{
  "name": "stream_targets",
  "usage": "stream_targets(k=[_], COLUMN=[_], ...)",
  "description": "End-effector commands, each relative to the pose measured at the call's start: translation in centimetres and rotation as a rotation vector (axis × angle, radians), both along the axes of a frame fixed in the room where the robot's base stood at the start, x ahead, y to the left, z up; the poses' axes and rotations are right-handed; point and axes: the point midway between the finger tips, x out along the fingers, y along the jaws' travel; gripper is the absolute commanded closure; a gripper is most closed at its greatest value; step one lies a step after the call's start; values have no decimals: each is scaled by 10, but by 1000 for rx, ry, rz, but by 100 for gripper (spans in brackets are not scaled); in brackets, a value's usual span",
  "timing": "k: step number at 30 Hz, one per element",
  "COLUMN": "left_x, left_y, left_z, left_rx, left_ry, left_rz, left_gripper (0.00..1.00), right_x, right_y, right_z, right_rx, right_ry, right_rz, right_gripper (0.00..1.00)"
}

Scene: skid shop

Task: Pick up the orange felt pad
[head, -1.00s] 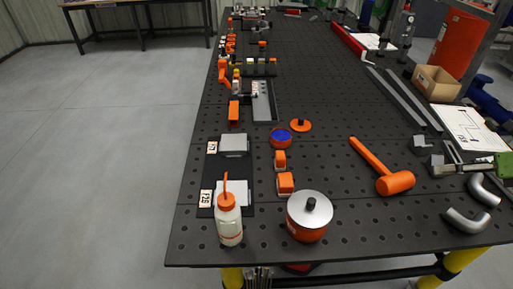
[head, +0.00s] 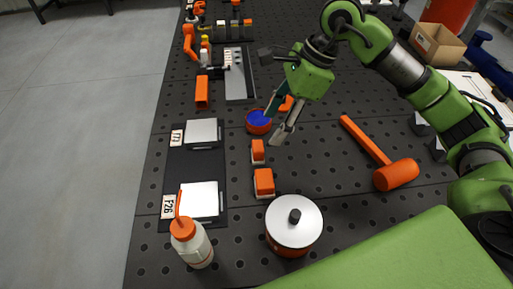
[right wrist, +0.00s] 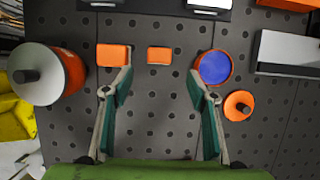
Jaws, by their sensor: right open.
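Two small orange blocks with pale undersides stand on the dark perforated table: a smaller one (head: 258,151) and a larger one (head: 264,182) nearer me. I cannot tell for certain which is the felt pad. My right gripper (head: 275,129) is open and empty above the table, just right of and beyond the smaller block. In the right wrist view, the smaller block (right wrist: 159,55) shows between the spread fingers (right wrist: 161,72), and the larger block (right wrist: 113,55) is by the left fingertip. My left gripper is not in view.
A blue-topped round tin (head: 259,121) stands beside the right gripper, with an orange knobbed disc (right wrist: 239,105) close by. A silver-lidded orange pot (head: 293,222), a white bottle (head: 192,245) and an orange mallet (head: 380,155) stand or lie around. Black mats with grey plates lie left.

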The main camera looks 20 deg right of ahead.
Motion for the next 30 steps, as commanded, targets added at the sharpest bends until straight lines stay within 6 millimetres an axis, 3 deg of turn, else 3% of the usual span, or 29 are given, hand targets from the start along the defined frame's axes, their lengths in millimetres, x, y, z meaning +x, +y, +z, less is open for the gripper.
stream_targets(k=[6, 14, 21, 30], left_x=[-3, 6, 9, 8], left_y=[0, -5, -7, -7], left_z=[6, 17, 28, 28], left_rx=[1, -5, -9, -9], left_ry=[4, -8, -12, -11], left_rz=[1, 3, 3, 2], left_gripper=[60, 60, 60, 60], right_x=[3, 4, 6, 7], right_y=[14, 24, 38, 40], right_z=[-32, -49, -80, -86], right_rx=[3, 3, 5, 5], right_ry=[3, 5, 2, -2], right_rz=[2, 1, -1, -1], right_gripper=[47, 47, 47, 47])
